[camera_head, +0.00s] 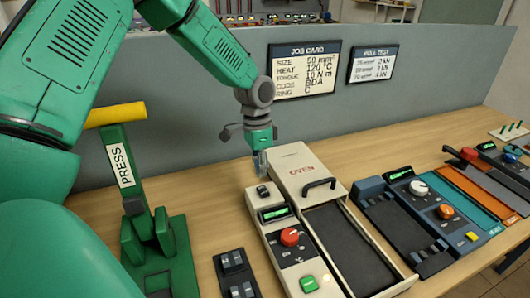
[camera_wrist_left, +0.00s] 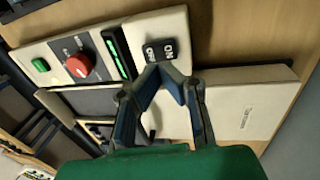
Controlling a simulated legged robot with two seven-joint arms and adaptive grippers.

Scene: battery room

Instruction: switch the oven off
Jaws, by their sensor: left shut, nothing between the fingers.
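The oven (camera_head: 296,160) is a cream unit with a black handle and an open dark tray in front. Its control panel (camera_head: 256,222) has a black rocker switch (camera_head: 263,193) at the back end, then a green-lit display, a red knob (camera_head: 290,237) and a green button (camera_head: 308,284). In the left wrist view the rocker switch (camera_wrist_left: 160,50) reads ON and OFF. My left gripper (camera_head: 262,168) is shut and empty, pointing down just behind the switch. In the left wrist view its fingertips (camera_wrist_left: 156,72) appear beside the switch; I cannot tell whether they touch. My right gripper is not in view.
A green press (camera_head: 150,220) with a yellow handle stands at the left. More instrument units (camera_head: 410,215) stand to the right. A grey partition (camera_head: 430,80) with a job card (camera_head: 305,70) runs behind the wooden bench.

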